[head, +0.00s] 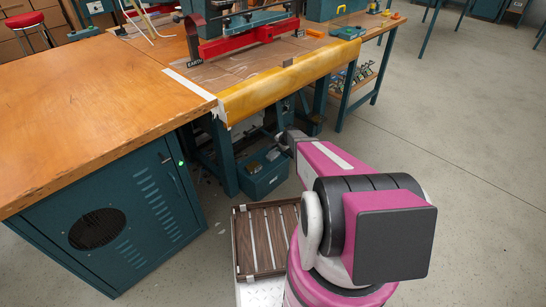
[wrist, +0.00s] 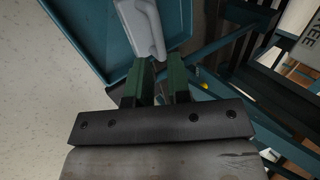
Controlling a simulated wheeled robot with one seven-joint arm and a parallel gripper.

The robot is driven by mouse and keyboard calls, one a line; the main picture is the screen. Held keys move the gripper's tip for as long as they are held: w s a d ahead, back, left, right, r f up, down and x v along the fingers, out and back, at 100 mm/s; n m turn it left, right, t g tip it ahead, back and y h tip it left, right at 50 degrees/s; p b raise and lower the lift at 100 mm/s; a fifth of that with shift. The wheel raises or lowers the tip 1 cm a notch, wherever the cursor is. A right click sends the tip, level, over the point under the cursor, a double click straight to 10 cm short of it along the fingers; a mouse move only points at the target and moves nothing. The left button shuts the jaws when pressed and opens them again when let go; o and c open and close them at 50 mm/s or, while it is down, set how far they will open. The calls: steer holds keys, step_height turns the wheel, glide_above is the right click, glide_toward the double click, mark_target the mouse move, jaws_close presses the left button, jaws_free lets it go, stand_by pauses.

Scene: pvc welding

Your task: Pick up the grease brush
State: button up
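My gripper (wrist: 164,64) shows in the wrist view with two dark green fingers apart and a dark gap between them. A smooth pale grey object (wrist: 143,28) lies just beyond the fingertips, mostly in line with the left one. I cannot tell whether it touches them or whether it is the grease brush. In the head view my arm reaches toward a teal box (head: 264,182) on the floor under the bench, which holds a few small grey things. No brush can be made out clearly there.
The teal box also shows in the wrist view (wrist: 88,38). A workbench (head: 290,75) with a yellow front edge stands over it, with legs beside my arm. A teal cabinet (head: 150,200) stands left. The floor (head: 480,130) on the right is clear.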

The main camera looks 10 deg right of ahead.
mark_target(273, 150)
steer(key=x, duration=0.6)
steer(key=shift+a+f, duration=0.3)
steer(key=shift+f, duration=0.05)
steer(key=shift+s, duration=0.1)
jaws_close()
